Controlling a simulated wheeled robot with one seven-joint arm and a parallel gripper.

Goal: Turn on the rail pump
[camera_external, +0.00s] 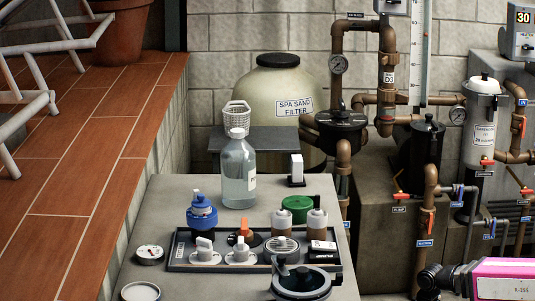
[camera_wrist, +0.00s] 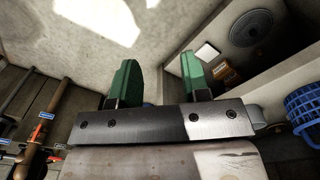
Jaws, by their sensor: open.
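No label that I can read says rail pump, so I cannot tell which unit it is. In the external view a black pump-like unit (camera_external: 419,150) stands among brown pipes right of the sand filter. A dark tray (camera_external: 180,263) on the grey bench holds two white knob-like parts (camera_external: 205,250) (camera_external: 240,251) and an orange-handled part (camera_external: 246,231). My gripper (camera_wrist: 158,82) shows in the wrist view with two green fingers wide apart and nothing between them. I cannot make out its fingertips in the external view.
A clear bottle (camera_external: 238,173) stands on the bench behind the tray, near a blue-capped part (camera_external: 201,213). A black-lidded pot (camera_external: 300,283) is at the bench front. Pipes with red handles (camera_external: 401,196) crowd the right. The wrist view shows a blue basket (camera_wrist: 303,108) and a round grille (camera_wrist: 250,27).

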